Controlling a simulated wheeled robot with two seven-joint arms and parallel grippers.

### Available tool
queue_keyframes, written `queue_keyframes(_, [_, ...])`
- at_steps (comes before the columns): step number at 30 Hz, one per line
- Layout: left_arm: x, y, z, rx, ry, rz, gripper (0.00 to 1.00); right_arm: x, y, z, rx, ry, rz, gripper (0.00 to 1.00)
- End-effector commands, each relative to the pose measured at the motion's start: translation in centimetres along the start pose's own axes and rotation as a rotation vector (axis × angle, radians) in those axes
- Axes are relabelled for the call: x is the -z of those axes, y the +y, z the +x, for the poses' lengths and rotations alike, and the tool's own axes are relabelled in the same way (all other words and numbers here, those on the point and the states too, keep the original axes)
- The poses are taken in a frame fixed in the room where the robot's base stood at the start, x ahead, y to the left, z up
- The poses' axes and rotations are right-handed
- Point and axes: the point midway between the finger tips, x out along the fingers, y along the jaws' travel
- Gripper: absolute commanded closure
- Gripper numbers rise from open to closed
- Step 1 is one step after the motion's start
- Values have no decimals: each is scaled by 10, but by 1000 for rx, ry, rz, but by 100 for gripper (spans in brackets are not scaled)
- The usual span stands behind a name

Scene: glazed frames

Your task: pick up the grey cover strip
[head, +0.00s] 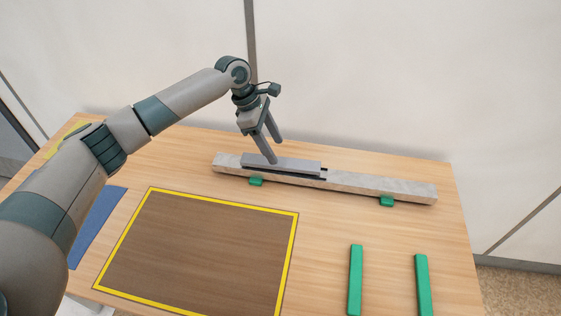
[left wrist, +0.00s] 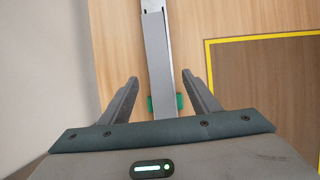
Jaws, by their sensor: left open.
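The grey cover strip (head: 295,166) lies lengthwise on top of a long pale speckled bar (head: 385,187) at the back of the table. A dark edge shows on the bar at the strip's right end. My left gripper (head: 275,151) is open over the left part of the strip, one finger on the near side and one on the far side. In the left wrist view the strip (left wrist: 158,55) runs between the two spread fingers (left wrist: 160,80), with a gap on each side. The gripper body hides its lower end. Whether the fingertips reach strip height is unclear. My right gripper is out of view.
Two green supports (head: 256,181) (head: 387,201) sit under the bar. A brown panel with a yellow border (head: 294,240) lies front left, a blue mat (head: 97,225) beside it. Two green bars (head: 355,280) (head: 423,285) lie front right. A pale wall (head: 370,80) stands behind the table.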

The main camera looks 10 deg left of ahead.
Motion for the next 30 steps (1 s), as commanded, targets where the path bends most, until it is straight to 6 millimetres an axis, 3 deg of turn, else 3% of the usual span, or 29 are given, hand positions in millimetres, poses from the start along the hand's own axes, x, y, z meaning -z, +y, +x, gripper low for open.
queue_keyframes(14, [1,0,6,2,2,-1,44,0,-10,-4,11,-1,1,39])
queue_keyframes(24, [6,1,44,2,2,-2,44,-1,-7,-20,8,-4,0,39])
queue_keyframes(30, [7,1,54,1,2,0,44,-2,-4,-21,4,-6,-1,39])
